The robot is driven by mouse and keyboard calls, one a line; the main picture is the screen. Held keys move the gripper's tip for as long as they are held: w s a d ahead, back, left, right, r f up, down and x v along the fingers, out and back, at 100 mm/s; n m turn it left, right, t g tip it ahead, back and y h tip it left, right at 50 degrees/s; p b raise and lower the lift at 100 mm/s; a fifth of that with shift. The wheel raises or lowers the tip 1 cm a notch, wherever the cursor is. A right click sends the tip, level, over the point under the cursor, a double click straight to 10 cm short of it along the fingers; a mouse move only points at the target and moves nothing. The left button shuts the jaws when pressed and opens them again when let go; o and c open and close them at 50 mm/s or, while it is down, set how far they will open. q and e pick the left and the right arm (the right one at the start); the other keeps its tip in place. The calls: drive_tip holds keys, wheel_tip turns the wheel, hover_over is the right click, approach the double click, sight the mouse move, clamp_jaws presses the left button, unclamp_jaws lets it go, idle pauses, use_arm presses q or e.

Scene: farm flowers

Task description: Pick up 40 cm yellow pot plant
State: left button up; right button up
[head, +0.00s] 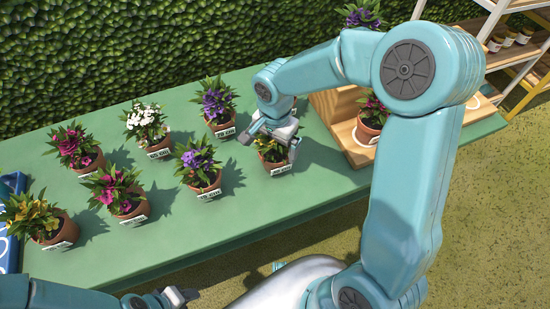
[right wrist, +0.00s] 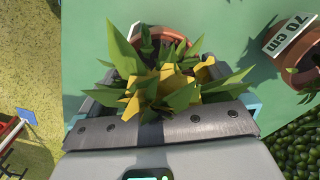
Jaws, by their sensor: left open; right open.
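A pot plant with yellow flowers and green leaves (head: 272,156) stands on the green table in the head view, in a terracotta pot with a white label too small to read. My right gripper (head: 276,137) is open over this plant. In the right wrist view the yellow flowers (right wrist: 160,88) show between the open jaws of the right gripper (right wrist: 165,105), with the terracotta pot rim (right wrist: 165,36) beyond. Another yellow-flowered plant (head: 36,219) stands at the table's left end, its label unclear. My left gripper (head: 165,299) is open and empty at the bottom of the head view.
Several pots with purple (head: 200,162), white (head: 147,125) and pink flowers (head: 74,148) stand left on the green table (head: 255,205). A neighbouring pot has a "70 cm" label (right wrist: 290,34). A wooden stand (head: 345,127) holding plants is at right. The table's front strip is clear.

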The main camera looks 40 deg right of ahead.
sight(275, 154)
wheel_tip(275, 154, down, 5)
drive_tip(key=shift+r, duration=0.1)
drive_tip(key=c, duration=1)
drive_tip(key=shift+r, duration=0.1)
drive_tip(key=shift+r, duration=0.1)
